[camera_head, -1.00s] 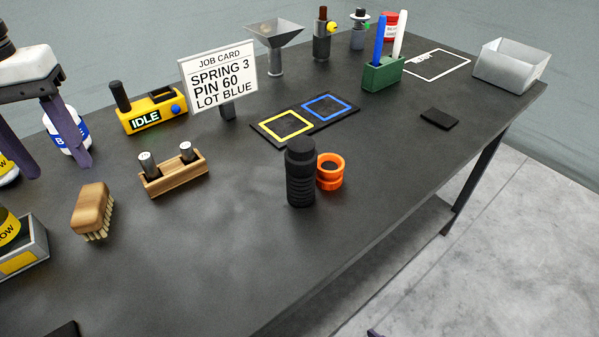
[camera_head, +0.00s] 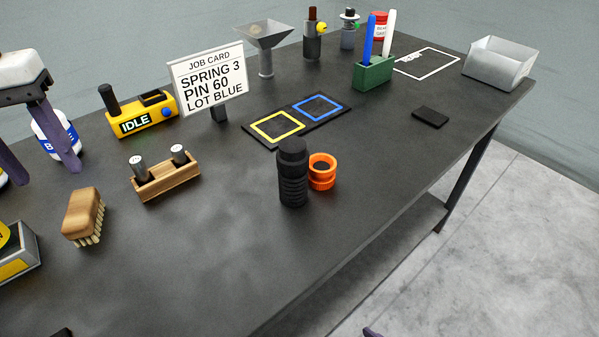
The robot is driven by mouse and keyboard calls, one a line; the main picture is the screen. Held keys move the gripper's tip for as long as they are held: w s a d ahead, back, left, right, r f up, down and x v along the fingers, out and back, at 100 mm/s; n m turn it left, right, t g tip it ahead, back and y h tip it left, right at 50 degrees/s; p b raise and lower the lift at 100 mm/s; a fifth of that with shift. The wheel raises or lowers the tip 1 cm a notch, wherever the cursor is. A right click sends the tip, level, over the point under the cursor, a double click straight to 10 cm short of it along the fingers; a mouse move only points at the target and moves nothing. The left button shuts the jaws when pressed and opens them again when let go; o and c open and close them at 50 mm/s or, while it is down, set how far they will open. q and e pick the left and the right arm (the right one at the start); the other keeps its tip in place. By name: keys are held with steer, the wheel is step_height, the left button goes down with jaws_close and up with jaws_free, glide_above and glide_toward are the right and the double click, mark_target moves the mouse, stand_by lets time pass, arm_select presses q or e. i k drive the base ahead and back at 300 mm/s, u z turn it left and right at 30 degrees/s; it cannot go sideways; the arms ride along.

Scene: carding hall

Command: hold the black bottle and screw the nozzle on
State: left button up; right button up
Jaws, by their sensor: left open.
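The black bottle (camera_head: 293,180) is dark, ribbed and upright on the dark table, with a smooth rounded top. An orange ring-like piece (camera_head: 322,172) with a dark opening stands close behind its right side; I cannot tell whether they touch. I cannot make out for certain which piece is the nozzle. My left gripper (camera_head: 44,174) is at the left edge, fingers wide apart and pointing down, empty and far from the black bottle. Of my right gripper (camera_head: 371,332) only a small purple tip seems to show at the bottom edge.
A marked mat (camera_head: 297,120) and green pen holder (camera_head: 373,73) lie behind.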

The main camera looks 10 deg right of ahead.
mark_target(293, 155)
steer(key=k, duration=1.45)
